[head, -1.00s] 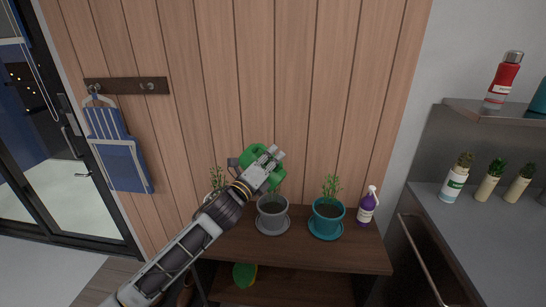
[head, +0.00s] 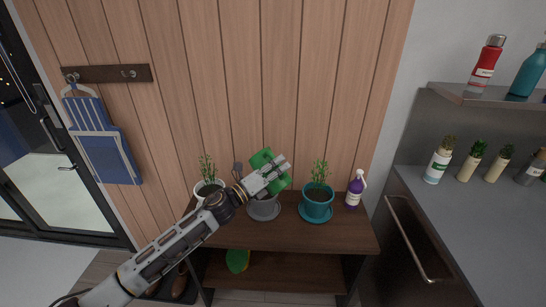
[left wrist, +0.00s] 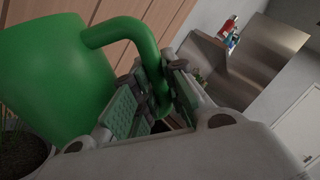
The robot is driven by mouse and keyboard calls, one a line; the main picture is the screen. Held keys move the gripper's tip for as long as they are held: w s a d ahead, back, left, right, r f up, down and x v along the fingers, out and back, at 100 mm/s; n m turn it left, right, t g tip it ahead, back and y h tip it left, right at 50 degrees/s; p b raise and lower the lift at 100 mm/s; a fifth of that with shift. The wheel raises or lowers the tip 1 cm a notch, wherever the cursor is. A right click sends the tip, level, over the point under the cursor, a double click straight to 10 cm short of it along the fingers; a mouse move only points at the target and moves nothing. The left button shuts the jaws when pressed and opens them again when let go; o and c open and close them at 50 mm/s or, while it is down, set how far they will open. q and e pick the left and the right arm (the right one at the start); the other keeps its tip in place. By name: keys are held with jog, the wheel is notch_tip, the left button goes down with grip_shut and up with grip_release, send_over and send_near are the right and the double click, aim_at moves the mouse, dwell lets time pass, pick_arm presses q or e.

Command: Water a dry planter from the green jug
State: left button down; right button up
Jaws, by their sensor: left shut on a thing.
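My left gripper (head: 270,177) is shut on the handle of the green jug (head: 262,157) and holds it above the grey planter (head: 263,209). In the left wrist view the jug (left wrist: 52,75) fills the left side, its handle (left wrist: 122,32) between the gripper's pads (left wrist: 150,95). The jug looks tilted; I see no water. A teal planter (head: 316,208) with a green plant stands on a teal saucer to the right. A white planter (head: 203,190) with a plant stands to the left, partly behind my arm. The grey planter is partly hidden by my gripper. My right gripper is out of view.
The planters stand on a dark wooden bench (head: 345,238). A purple spray bottle (head: 355,188) stands at its right end. A green and yellow object (head: 237,260) lies on the lower shelf. A grey counter (head: 480,215) with several bottles is at right.

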aim_at(282, 178)
pick_arm(q)
jog(key=shift+s+d+f+m+g+h, duration=0.15)
jog(key=shift+d+f+m+g+h, duration=0.2)
jog(key=shift+f, duration=0.35)
jog(key=shift+s+d+f+m+g+h, duration=0.15)
jog(key=shift+f+m+g+h, duration=0.1)
jog(key=shift+f+g, duration=0.3)
jog(key=shift+s+d+f+m+g+h, duration=0.2)
jog(key=shift+f+m+g, duration=0.1)
jog(key=shift+f, duration=0.5)
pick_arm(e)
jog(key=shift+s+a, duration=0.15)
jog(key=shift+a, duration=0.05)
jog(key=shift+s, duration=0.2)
